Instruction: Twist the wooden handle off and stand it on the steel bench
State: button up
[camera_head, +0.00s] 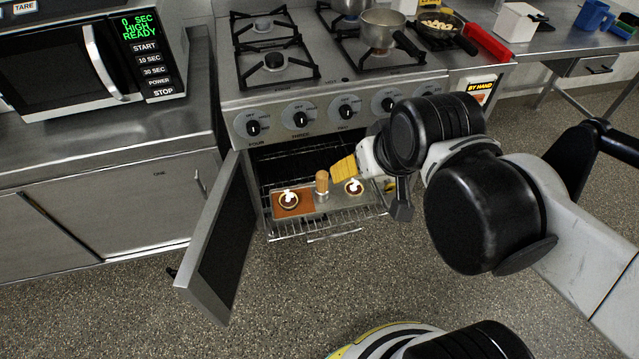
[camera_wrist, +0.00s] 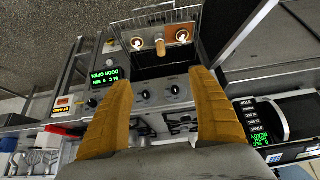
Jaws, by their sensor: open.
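The wooden handle (camera_head: 322,180) stands upright on a metal base on a tray (camera_head: 338,208) on the pulled-out oven rack. It also shows in the wrist view (camera_wrist: 160,46), beyond the fingertips. My gripper (camera_head: 343,167) is open and empty. Its yellow fingers show to the right of the handle in the head view. In the wrist view my gripper (camera_wrist: 160,78) has its fingers spread wide, with the handle between their lines, apart from both. A steel bench (camera_head: 110,115) stands left of the stove, with clear surface in front of the microwave.
Two small tarts lie beside the handle, one left (camera_head: 288,199) and one right (camera_head: 353,187). The open oven door (camera_head: 215,240) stands at the left of the opening. Stove knobs (camera_head: 300,116) are above. A microwave (camera_head: 95,55) occupies the left bench's back; pans stand on the stove.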

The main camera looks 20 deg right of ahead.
jog(key=w+r+g, duration=0.1)
jog(key=w, duration=0.5)
jog(key=n+g+p, duration=0.1)
jog(key=g+p, duration=0.2)
jog(key=g, duration=0.1)
send_over(322, 193)
notch_tip(322, 193, down, 19)
jog(key=shift+g, duration=0.8)
jog(key=f, duration=0.4)
jog(key=w+f, duration=0.1)
jog(key=f, duration=0.8)
jog(key=shift+w+d+f, duration=0.15)
jog(key=shift+w+d, duration=0.15)
notch_tip(322, 193, down, 11)
jog(key=b, duration=0.4)
